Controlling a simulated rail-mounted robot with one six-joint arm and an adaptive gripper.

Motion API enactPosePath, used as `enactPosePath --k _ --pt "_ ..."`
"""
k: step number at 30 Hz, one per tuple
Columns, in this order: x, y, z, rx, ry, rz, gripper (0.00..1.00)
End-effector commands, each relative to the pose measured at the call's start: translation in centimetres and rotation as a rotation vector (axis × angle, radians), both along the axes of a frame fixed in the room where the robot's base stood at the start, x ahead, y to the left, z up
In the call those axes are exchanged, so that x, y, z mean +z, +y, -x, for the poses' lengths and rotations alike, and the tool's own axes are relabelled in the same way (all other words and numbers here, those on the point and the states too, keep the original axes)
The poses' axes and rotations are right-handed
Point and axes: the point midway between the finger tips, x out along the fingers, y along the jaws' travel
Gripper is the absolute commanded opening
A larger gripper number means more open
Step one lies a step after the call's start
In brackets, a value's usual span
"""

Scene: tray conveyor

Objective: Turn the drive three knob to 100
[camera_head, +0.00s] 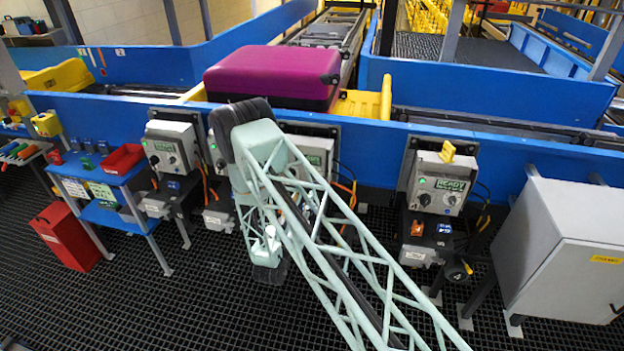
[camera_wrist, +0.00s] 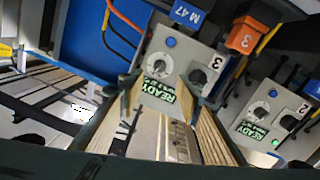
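In the wrist view the drive box marked 3 (camera_wrist: 178,50) is at upper centre, tilted. It carries a pale round dial with a knob (camera_wrist: 157,66), a second dark knob (camera_wrist: 197,77), a blue button and a green READY display (camera_wrist: 160,95). My gripper (camera_wrist: 160,88) is open, its tan ribbed fingers spread below the dial and on either side of the display. Nothing shows held between them. The dial setting is too small to read. In the head view my arm hangs before the middle boxes and partly covers one (camera_head: 312,150); box numbers are not readable there.
A neighbouring box marked 2 (camera_wrist: 270,115) is at right in the wrist view, with cables nearby. In the head view a purple suitcase (camera_head: 275,76) lies on the conveyor. A grey cabinet (camera_head: 562,250) stands right; a blue tool table (camera_head: 97,170) and red bin (camera_head: 66,236) stand left.

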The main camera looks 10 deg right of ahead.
Motion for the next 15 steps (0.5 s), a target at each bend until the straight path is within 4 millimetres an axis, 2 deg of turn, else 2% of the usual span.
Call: enactPosePath --k 8,15 --pt "0.0 -0.8 -1.3 -0.001 -0.001 -0.002 0.32" --pt "0.1 -2.0 -3.8 -0.002 -0.001 -0.002 0.32"
